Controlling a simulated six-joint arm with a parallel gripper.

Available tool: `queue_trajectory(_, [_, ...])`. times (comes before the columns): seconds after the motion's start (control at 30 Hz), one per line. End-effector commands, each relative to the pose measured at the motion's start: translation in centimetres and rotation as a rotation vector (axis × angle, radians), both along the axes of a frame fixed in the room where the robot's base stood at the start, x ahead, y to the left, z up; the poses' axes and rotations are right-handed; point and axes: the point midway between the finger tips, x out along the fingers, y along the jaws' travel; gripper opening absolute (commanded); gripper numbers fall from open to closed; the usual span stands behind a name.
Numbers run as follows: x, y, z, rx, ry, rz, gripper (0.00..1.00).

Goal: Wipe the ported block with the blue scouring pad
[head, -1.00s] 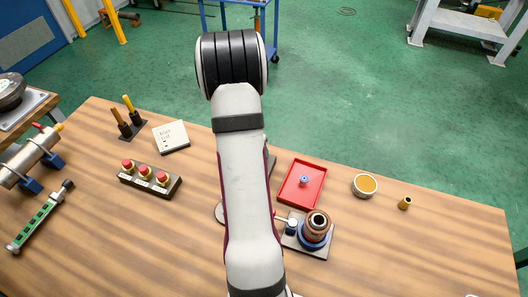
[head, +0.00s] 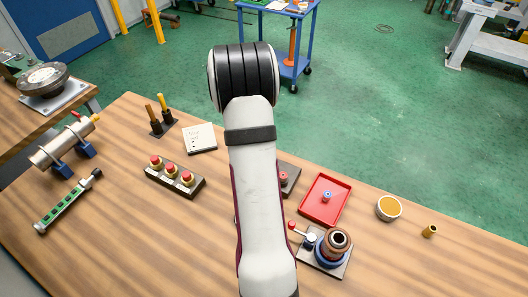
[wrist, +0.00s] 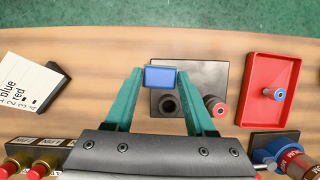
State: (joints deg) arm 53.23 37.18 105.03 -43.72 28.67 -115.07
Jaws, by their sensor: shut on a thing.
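My gripper (wrist: 160,78) shows in the wrist view with two teal fingers, shut on the blue scouring pad (wrist: 160,77). The pad is a small blue rectangle between the fingertips. Beneath and beyond it lies a dark grey block (wrist: 205,72), which looks like the ported block. A black round port (wrist: 168,104) and a red-ringed port (wrist: 215,106) stand on it. I cannot tell whether the pad touches the block. In the head view the block (head: 291,174) is partly hidden by my arm, which also hides my gripper and the pad.
A red tray (head: 308,212) holding a small blue part lies right of the block. A vise-like fixture (head: 336,265) with a red-knobbed lever stands nearer. A row of red buttons (head: 172,178) and a white note card (head: 200,139) lie left. An orange-filled bowl (head: 388,208) stands far right.

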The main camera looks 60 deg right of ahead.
Motion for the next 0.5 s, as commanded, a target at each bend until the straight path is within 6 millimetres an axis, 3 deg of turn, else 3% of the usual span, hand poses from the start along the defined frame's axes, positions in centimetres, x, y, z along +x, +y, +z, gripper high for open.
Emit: queue_trajectory(0.5, [0.0, -0.1, 4.6, -0.002, -0.001, 0.000, 0.03])
